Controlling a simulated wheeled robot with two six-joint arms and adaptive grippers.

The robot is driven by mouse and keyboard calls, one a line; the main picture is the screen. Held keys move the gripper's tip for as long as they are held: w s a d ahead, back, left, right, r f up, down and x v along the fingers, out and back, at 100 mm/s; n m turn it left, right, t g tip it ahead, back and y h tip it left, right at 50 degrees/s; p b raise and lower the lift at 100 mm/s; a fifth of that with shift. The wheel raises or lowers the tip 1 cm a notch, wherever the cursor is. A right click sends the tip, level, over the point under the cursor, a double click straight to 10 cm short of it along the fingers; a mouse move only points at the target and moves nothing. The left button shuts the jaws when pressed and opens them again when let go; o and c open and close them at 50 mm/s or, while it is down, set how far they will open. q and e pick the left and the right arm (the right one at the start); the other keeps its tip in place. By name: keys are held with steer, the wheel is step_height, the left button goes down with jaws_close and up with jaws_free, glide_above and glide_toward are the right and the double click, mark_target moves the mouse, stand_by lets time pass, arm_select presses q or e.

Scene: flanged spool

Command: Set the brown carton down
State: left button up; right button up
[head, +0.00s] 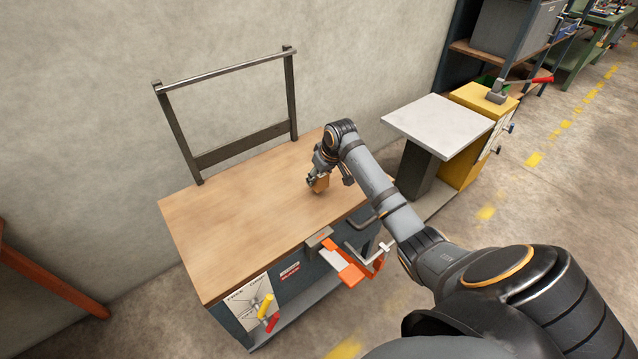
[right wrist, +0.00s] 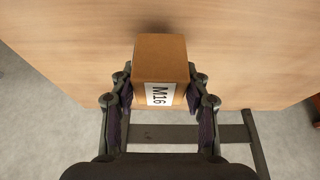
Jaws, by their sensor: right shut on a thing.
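The brown carton (head: 321,184) is at my right gripper (head: 316,180), over the right part of the wooden bench top (head: 230,220). In the right wrist view the carton (right wrist: 161,60) sits between the two fingers of the right gripper (right wrist: 160,108), and a white label reading M16 shows on it. The fingers are shut on its sides. A dark shadow lies close by the carton on the wood; I cannot tell whether its underside touches the bench. My left gripper is not in view.
A dark metal frame (head: 290,95) stands at the back of the bench. A pale square-topped stand (head: 437,122) and a yellow cabinet (head: 466,165) are to the right. The bench's left half is clear.

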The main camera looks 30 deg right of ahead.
mark_target(319, 183)
steer(key=shift+w+d+f, duration=0.1)
steer(key=shift+w+f, duration=0.05)
steer(key=shift+f, duration=1.6)
steer(key=o, duration=1.4)
steer(key=shift+f, duration=0.1)
steer(key=p+v, duration=0.1)
steer(key=v, duration=1.1)
